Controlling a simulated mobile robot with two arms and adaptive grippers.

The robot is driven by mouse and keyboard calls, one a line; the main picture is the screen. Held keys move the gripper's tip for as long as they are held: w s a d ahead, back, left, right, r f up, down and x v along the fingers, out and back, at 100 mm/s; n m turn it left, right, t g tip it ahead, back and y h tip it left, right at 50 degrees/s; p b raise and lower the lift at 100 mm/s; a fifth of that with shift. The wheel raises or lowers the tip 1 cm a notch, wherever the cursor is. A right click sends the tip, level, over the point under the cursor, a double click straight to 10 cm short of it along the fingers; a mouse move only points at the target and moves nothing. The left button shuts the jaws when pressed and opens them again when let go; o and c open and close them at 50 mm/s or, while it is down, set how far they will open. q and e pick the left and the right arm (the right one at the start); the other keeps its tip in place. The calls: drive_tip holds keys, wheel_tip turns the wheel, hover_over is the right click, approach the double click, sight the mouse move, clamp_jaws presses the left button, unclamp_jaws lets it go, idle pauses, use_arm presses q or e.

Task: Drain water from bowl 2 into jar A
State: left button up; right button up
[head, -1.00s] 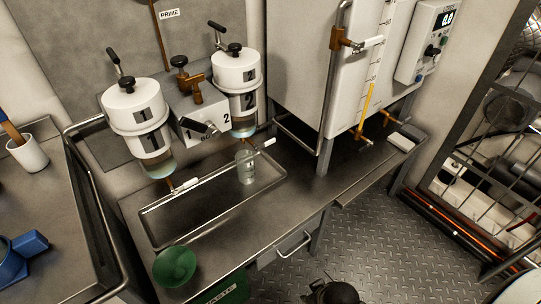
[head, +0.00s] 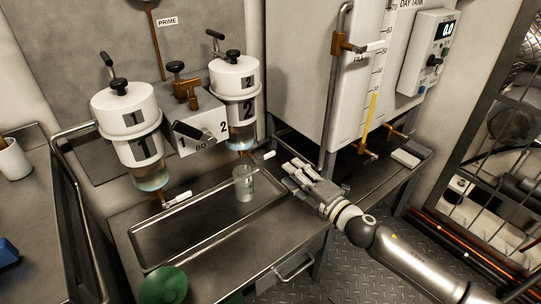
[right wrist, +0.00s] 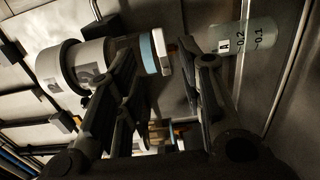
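Filter 2 (head: 233,75) is a white canister marked 2, with clear bowl 2 (head: 241,135) beneath it. Bowl 2 holds a bluish layer. Its drain valve has a white handle (head: 264,155) pointing right. A clear jar (head: 244,184) stands upright in the tray below; its letter is not readable. In the right wrist view the jar (right wrist: 246,36) shows 0.2 and 0.1 marks, with filter 2 (right wrist: 78,66) at left. My right gripper (head: 289,179) is open and empty, right of the jar and below the handle, apart from both. My left gripper is out of view.
The shallow metal tray (head: 140,236) sits on the bench. Filter 1 (head: 125,110) with its own bowl and drain handle stands to the left. A vertical pipe (head: 330,110) and the day tank (head: 295,60) rise behind my right gripper.

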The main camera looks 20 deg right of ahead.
sight(272, 156)
drive_tip(key=x, duration=0.5)
drive_tip(key=shift+w, duration=0.2)
drive_tip(key=x, duration=0.4)
drive_tip(key=shift+w+a+b, duration=0.1)
drive_tip(key=shift+w+b, duration=0.05)
drive_tip(key=shift+b, duration=0.2)
drive_tip(key=shift+w+a, duration=0.2)
drive_tip(key=shift+w, duration=0.2)
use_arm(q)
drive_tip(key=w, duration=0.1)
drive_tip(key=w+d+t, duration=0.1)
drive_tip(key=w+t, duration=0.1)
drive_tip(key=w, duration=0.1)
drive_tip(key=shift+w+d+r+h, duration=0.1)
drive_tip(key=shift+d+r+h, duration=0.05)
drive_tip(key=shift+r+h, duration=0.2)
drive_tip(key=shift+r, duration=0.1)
use_arm(e)
clamp_jaws()
